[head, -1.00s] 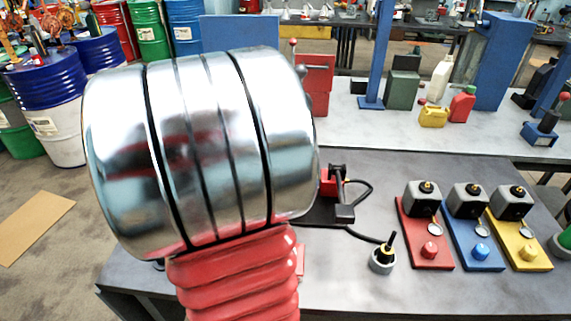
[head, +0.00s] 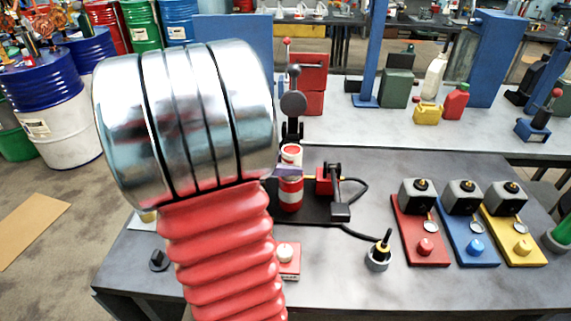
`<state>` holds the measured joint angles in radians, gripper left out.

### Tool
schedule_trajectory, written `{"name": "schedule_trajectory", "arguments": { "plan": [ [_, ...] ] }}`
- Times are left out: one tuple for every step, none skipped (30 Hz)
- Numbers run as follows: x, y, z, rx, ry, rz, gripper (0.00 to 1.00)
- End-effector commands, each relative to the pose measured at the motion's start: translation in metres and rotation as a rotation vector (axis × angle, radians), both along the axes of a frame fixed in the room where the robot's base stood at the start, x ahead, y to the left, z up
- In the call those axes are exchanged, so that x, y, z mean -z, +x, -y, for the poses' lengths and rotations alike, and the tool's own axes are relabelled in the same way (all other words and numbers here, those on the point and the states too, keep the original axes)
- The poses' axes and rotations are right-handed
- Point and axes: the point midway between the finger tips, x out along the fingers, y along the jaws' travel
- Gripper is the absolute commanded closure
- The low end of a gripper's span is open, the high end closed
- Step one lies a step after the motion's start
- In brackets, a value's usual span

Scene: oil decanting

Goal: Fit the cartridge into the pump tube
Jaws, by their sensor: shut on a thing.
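My large silver and red ribbed arm covers the left middle of the head view. Just right of it, a grey-purple sliver of my gripper (head: 284,171) shows, with the rest hidden behind the arm. It is shut on the cartridge (head: 291,153), a small upright cylinder with a red and white top. Directly below is the pump tube (head: 291,193), red with a white band, standing on a dark base plate. The cartridge lines up with the tube in this view. I cannot tell whether its lower end is inside the tube or above it.
A red and black device (head: 330,182) with a cable stands right of the tube. A small grey pot (head: 379,256) and red, blue and yellow (head: 514,236) stations lie farther right. A red button box (head: 287,260) is in front. A black upright part (head: 293,105) rises behind.

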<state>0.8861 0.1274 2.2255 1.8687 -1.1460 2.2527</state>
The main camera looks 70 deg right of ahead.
Motion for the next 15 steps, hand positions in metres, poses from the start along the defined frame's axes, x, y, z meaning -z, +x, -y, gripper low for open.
{"name": "schedule_trajectory", "arguments": {
  "plan": [
    [0.0007,0.0000,0.0004,0.000,-0.002,0.000,1.00],
    [0.0009,0.0000,0.0004,0.000,-0.003,0.000,1.00],
    [0.0007,0.0000,0.0004,0.000,-0.003,0.000,1.00],
    [0.0006,-0.0001,0.0005,0.001,-0.004,0.001,1.00],
    [0.0005,0.0001,0.0005,0.001,-0.004,0.001,1.00],
    [0.0004,0.0000,0.0005,0.001,-0.004,0.001,1.00],
    [0.0004,0.0000,0.0005,0.000,-0.003,0.000,1.00],
    [0.0005,-0.0001,0.0005,0.000,-0.003,0.000,1.00],
    [0.0009,0.0000,0.0004,0.000,-0.003,0.000,1.00],
    [0.0014,0.0000,0.0005,0.000,-0.003,0.000,1.00],
    [0.0021,-0.0001,0.0005,0.000,-0.003,0.000,1.00],
    [0.0029,-0.0001,0.0005,0.000,-0.003,0.000,1.00],
    [0.0031,-0.0001,0.0004,0.000,-0.002,0.001,0.58],
    [0.0031,0.0000,0.0003,0.000,-0.002,0.001,0.56],
    [0.0030,-0.0001,0.0003,0.000,-0.002,0.001,0.53]
  ]
}}
